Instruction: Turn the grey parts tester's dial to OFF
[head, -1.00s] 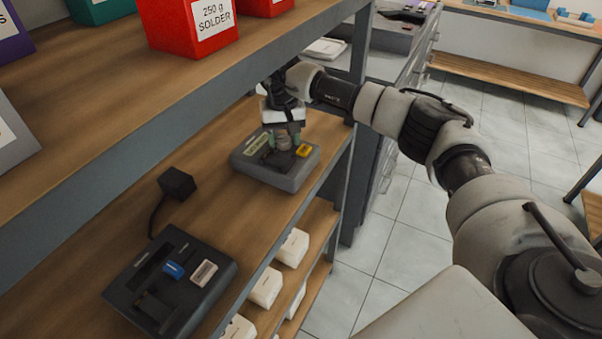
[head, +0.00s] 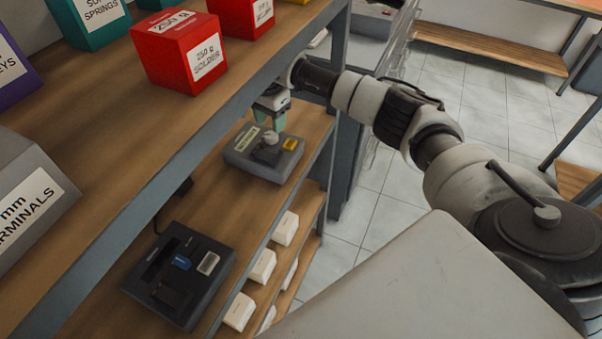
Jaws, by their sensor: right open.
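The grey parts tester (head: 255,164) sits on the middle shelf, near the shelf's right end. It has a light green label, a yellow part and a pale round dial (head: 270,138) on top. The dial's setting is too small to read. My right gripper (head: 270,119) is open, its greenish fingertips just above and behind the dial, apart from it as far as I can see. The upper shelf's edge is close beside the gripper. My left gripper is not in view.
A darker tester (head: 205,285) with a blue part sits nearer on the same shelf. White boxes (head: 262,267) stand on the shelf below. The upper shelf (head: 130,130) holds red solder bins (head: 187,55) and other bins above. Tiled floor is open to the right.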

